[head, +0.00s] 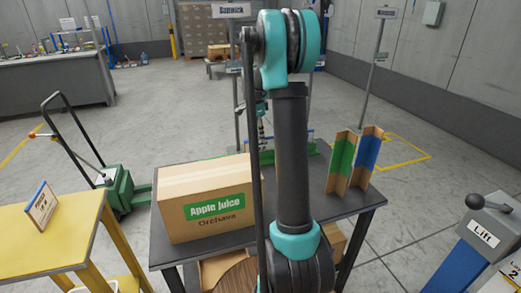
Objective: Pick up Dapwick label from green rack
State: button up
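My arm stands upright across the middle of the view and covers much of the dark table. The lower part of my wrist shows behind it, pointing down. My gripper (265,143) is small and mostly hidden there, so whether it is open or shut does not show. A low green rack (309,149) is partly visible on the far side of the table, behind the carton and my arm. My gripper is above or beside it; I cannot tell if they touch. No Dapwick label can be made out.
An Apple Juice carton (205,205) stands on the dark table (335,208). A green cardboard corner piece (341,163) and a blue one (368,158) stand at its right. A yellow table (50,245) and pallet jack (118,187) are left; a Lift lever box (487,235) is right.

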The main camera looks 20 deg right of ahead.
aim_at(261, 148)
jog(key=shift+d+f, duration=0.2)
jog(key=shift+f, duration=1.6)
grip_shut()
